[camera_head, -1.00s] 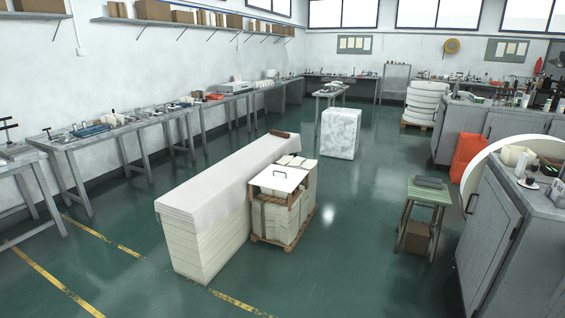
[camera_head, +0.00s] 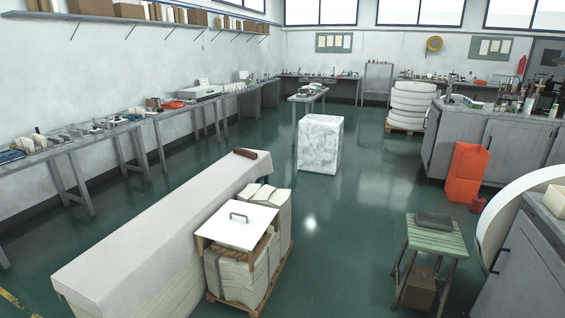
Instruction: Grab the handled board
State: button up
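The handled board is a white square panel (camera_head: 228,233) with a grey bar handle (camera_head: 239,217) on its top face. My gripper is not in view.
A long stack under a white cloth (camera_head: 150,235) stands directly left of the pallet stack, with a brown object (camera_head: 245,153) on its far end. A marbled block (camera_head: 319,144) stands beyond. A green stool (camera_head: 435,236) is at right. Green floor between is clear.

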aim_at(241, 224)
jog(key=i, duration=1.85)
jog(key=i+u, duration=0.25)
jog(key=i, duration=0.3)
jog(key=i+l+u, duration=0.2)
jog(key=i, duration=0.3)
jog(key=i+l+u, duration=0.25)
jog(key=i, duration=0.25)
